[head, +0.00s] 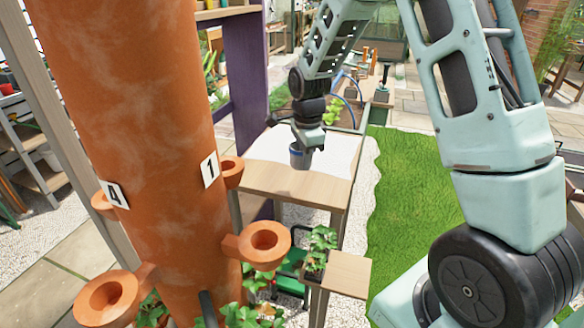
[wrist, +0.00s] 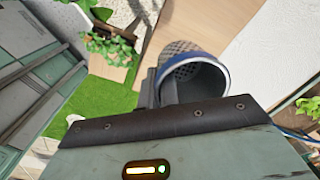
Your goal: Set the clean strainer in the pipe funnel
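The strainer (head: 300,157) is a small grey mesh cup with a blue rim. In the wrist view the strainer (wrist: 190,78) shows its mesh inside and blue rim. My gripper (head: 306,143) is at its rim, and a dark finger shows against its left side in the wrist view; the gripper looks shut on it. The strainer is over the wooden table (head: 290,186); I cannot tell whether its base touches the top. I cannot make out the pipe funnel for certain. A dark pipe end (head: 207,308) shows low beside the orange tower.
The thick orange tower (head: 130,130) with ring-shaped cups (head: 264,240) and number plates fills the left. A white sheet or panel (head: 330,150) is at the table's back. Grass (head: 405,190) lies right.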

